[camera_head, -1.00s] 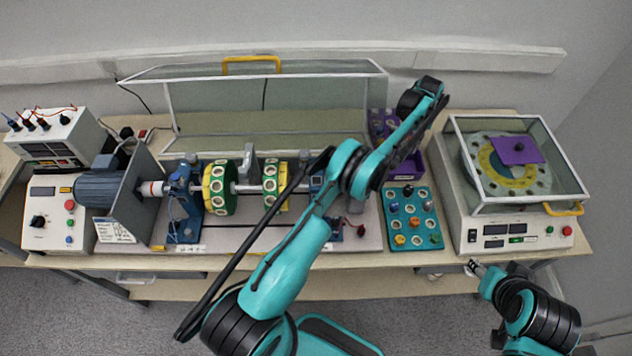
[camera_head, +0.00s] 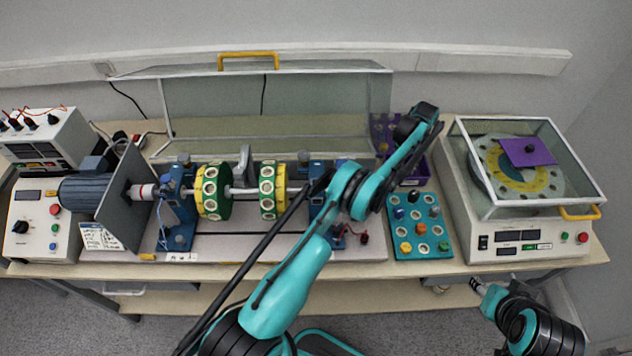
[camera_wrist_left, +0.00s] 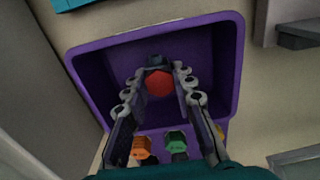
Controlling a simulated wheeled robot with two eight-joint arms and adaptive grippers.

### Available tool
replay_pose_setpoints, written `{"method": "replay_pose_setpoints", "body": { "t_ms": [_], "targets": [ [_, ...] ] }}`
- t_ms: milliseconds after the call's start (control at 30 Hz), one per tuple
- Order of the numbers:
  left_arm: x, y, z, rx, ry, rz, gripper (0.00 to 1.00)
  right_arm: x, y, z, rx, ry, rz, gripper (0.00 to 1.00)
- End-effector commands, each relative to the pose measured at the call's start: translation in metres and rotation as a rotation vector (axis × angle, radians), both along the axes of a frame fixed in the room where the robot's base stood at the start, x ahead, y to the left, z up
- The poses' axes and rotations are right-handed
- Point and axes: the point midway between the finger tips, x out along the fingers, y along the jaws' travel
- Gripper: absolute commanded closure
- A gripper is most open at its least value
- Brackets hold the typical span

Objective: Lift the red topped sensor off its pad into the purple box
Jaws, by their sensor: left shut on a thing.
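The red topped sensor (camera_wrist_left: 160,84) shows in the left wrist view between the fingers of my left gripper (camera_wrist_left: 159,68). The gripper is shut on it and is over the purple box (camera_wrist_left: 150,31). The red top faces the wrist camera; the sensor's lower part is hidden, so I cannot tell whether it touches the box floor. In the head view the purple box (camera_head: 418,171) is partly hidden behind my left arm, and the sensor is not visible. My right gripper (camera_head: 474,283) is low in front of the table, too small to read.
A teal holder (camera_head: 432,243) with several coloured pieces stands in front of the box. Orange (camera_wrist_left: 141,147) and green (camera_wrist_left: 175,141) pieces show near the box's lower edge. A glass-covered machine (camera_head: 470,225) stands right; a rotor rig (camera_head: 213,190) stands left.

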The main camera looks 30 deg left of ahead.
Motion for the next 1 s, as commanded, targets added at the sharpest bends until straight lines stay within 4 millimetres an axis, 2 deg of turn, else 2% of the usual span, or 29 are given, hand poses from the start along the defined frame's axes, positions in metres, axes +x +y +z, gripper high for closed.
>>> {"method": "replay_pose_setpoints", "body": {
  "t_ms": [933,967,1000],
  "targets": [
    [0.0,0.0,-0.0086,0.0,0.0,0.0,1.0,0.0,0.0,-0.0081,0.0,0.0,0.0,0.56],
    [0.0,0.0,-0.0082,0.0,0.0,0.0,0.7,0.0,0.0,-0.0077,0.0,0.0,0.0,0.56],
    [0.0,0.0,-0.0079,0.0,0.0,0.0,0.59,0.0,0.0,-0.0074,0.0,0.0,0.0,0.56]
  ]
}}
